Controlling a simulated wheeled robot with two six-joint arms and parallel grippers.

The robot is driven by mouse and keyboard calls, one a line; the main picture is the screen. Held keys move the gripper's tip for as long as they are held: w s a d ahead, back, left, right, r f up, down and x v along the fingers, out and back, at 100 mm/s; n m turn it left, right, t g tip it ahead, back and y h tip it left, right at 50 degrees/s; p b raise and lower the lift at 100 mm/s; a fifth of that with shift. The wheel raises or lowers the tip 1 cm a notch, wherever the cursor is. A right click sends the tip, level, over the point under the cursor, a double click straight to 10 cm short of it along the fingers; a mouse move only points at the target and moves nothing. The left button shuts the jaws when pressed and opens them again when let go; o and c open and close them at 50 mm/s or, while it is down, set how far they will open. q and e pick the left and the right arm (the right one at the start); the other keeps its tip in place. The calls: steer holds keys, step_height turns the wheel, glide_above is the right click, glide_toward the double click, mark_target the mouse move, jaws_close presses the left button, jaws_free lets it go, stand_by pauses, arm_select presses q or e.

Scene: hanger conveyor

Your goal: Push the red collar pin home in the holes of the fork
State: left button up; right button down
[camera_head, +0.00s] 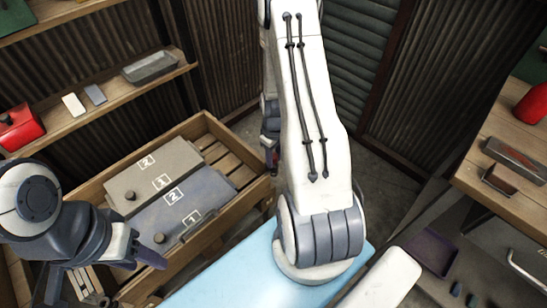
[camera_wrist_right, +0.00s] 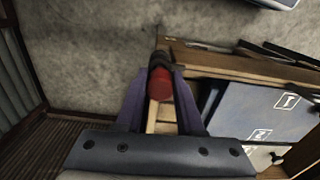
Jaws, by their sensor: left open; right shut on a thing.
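My right gripper (camera_wrist_right: 160,76) is shut on the red collar pin (camera_wrist_right: 160,88), which sits between its two purple fingers in the right wrist view. The pin's red collar faces the camera, with a dark part at its far end. In the head view my right gripper (camera_head: 270,148) is mostly hidden behind my white right arm, near the far right corner of a wooden crate. My left gripper (camera_head: 132,275) is open and empty over the crate's near left part. I cannot make out the fork in either view.
The wooden crate (camera_head: 256,190) holds numbered grey and blue lidded panels (camera_head: 185,208). A shelf (camera_head: 115,92) with a red box (camera_head: 20,127) and a grey tray (camera_head: 150,67) is at left. A bench (camera_head: 490,187) stands at right. A light blue surface (camera_head: 228,278) lies in front.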

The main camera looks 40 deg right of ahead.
steer(key=shift+f+b, duration=0.5)
steer(key=shift+f, duration=0.35)
stand_by(1.8)
steer(key=shift+c, duration=2.3)
jaws_free()
step_height(320, 180, up, 10)
steer(key=shift+r, duration=0.25)
